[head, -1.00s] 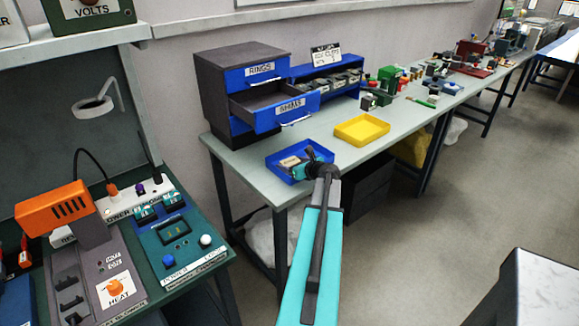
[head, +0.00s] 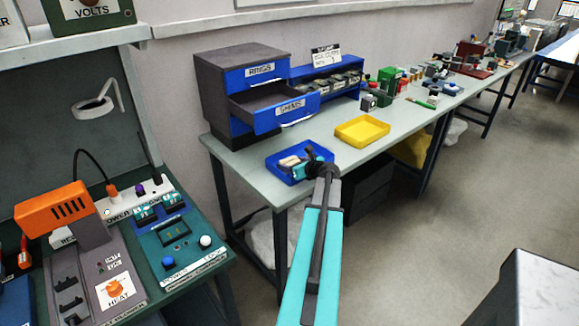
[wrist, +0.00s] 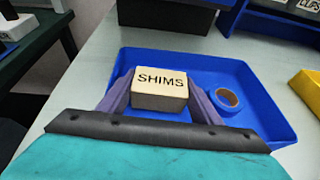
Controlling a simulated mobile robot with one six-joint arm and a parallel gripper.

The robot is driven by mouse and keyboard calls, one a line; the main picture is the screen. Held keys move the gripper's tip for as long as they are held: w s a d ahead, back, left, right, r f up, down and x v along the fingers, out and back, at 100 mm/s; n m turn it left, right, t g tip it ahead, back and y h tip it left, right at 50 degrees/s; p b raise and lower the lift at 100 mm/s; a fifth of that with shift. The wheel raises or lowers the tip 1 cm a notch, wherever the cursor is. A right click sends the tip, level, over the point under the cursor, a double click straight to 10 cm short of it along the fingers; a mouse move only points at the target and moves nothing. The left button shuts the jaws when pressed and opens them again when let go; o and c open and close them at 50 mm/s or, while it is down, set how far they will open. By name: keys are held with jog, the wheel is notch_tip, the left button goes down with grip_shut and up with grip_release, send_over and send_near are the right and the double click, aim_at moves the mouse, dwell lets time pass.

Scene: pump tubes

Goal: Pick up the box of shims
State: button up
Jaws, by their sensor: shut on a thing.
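The box of shims (wrist: 160,88) is a small cream box with "SHIMS" printed on its top. In the wrist view it sits between the two purple fingers of my gripper (wrist: 161,105), which is shut on it. The box is over the blue tray (wrist: 255,120); I cannot tell if it still touches the tray floor. In the head view the box (head: 289,161) shows small and pale beside my gripper (head: 308,163), partly hidden by it, at the blue tray (head: 273,163).
A roll of tape (wrist: 228,97) lies in the tray, right of the box. A yellow tray (head: 362,130) is to the right on the bench. Behind stands a drawer cabinet (head: 222,98) with its SHIMS drawer (head: 283,108) pulled out. Bare bench lies around the trays.

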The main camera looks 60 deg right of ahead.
aim_at(291, 161)
jog(key=shift+r, duration=0.7)
jog(key=shift+r+b, duration=0.45)
jog(key=shift+r, duration=0.45)
jog(key=s+a+r+b, duration=0.1)
jog(key=s+a+b, duration=0.2)
jog(key=s, duration=1.2)
jog(key=shift+s+a+r, duration=0.15)
jog(key=shift+s+a, duration=0.05)
jog(key=shift+a, duration=0.55)
